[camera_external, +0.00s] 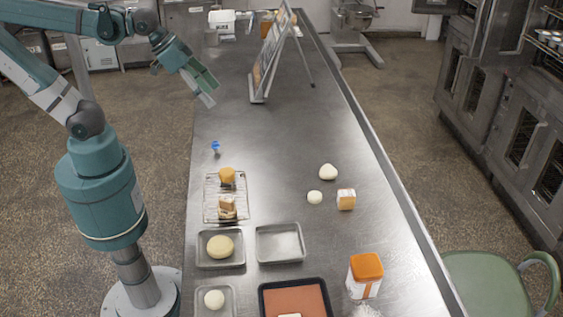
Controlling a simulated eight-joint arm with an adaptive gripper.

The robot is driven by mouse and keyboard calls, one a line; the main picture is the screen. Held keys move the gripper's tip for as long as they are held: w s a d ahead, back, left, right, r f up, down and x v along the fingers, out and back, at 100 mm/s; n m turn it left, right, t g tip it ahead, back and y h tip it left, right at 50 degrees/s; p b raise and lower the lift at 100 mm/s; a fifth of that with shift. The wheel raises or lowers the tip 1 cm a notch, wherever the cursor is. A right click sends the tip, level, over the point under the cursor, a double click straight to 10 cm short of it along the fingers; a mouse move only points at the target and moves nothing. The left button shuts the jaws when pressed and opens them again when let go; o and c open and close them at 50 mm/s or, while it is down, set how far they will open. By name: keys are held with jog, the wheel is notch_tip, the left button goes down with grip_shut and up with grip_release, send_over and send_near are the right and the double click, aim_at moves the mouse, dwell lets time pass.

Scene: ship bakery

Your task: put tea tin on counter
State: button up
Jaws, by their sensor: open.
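My gripper (207,94) is open and empty, raised at the left edge of the steel counter (290,130), well behind the small items. No thing is clearly marked as the tea tin. A small orange-yellow cylinder (227,175) stands upright on the far end of a wire rack (211,199); it may be the tin. My gripper is apart from both.
A brown and cream block (227,207) is on the rack. A small blue-topped item (215,147) stands behind it. Trays (280,243) fill the near counter. White dough pieces (328,172) lie right of centre. A leaning board (270,60) stands farther back. The mid counter is clear.

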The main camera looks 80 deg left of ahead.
jog(key=s+f, duration=0.1)
jog(key=s+a+f, duration=0.1)
jog(key=shift+s+a, duration=0.2)
jog(key=shift+s, duration=0.15)
